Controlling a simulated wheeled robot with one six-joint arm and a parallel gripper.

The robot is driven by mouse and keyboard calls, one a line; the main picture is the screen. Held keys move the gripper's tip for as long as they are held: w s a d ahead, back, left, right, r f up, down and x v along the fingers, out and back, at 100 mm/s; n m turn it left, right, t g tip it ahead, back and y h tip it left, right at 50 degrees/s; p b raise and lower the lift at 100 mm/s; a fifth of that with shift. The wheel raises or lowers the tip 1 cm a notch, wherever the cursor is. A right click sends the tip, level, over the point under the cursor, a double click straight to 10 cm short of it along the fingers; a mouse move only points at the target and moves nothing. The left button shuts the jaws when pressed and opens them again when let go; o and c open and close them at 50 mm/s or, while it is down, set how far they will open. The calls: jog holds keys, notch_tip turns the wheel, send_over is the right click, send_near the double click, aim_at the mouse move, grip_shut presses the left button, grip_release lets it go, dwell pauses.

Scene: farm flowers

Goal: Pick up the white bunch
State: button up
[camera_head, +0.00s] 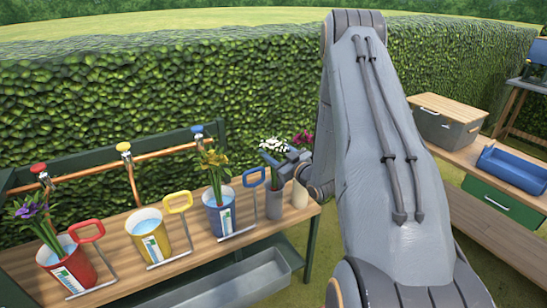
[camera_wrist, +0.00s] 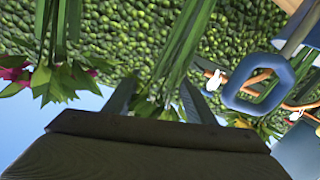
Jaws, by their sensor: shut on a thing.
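The white bunch (camera_head: 273,145) shows its white blooms and green leaves just above my gripper (camera_head: 285,166), at the right end of the wooden bench. A grey vase (camera_head: 273,201) stands directly below; whether the stems are still inside it is hidden by my gripper. In the wrist view, green stems (camera_wrist: 187,48) run down between the two fingers of my gripper (camera_wrist: 158,100), which is shut on them. The wrist picture appears upside down, and the white blooms are not clear in it.
A magenta bunch (camera_head: 302,139) stands close to the right, above a pale vase (camera_head: 299,195). A blue bucket (camera_head: 220,212) with yellow flowers and a blue handle (camera_head: 253,178) is close on the left. Yellow (camera_head: 149,236) and red (camera_head: 70,270) buckets stand further left. A hedge rises behind.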

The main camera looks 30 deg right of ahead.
notch_tip(320, 180, up, 18)
jog(key=b, duration=0.3)
jog(key=shift+f+b, duration=0.25)
jog(key=shift+b, duration=0.15)
notch_tip(320, 180, up, 2)
jog(key=shift+r+p, duration=0.2)
jog(key=shift+p, duration=0.65)
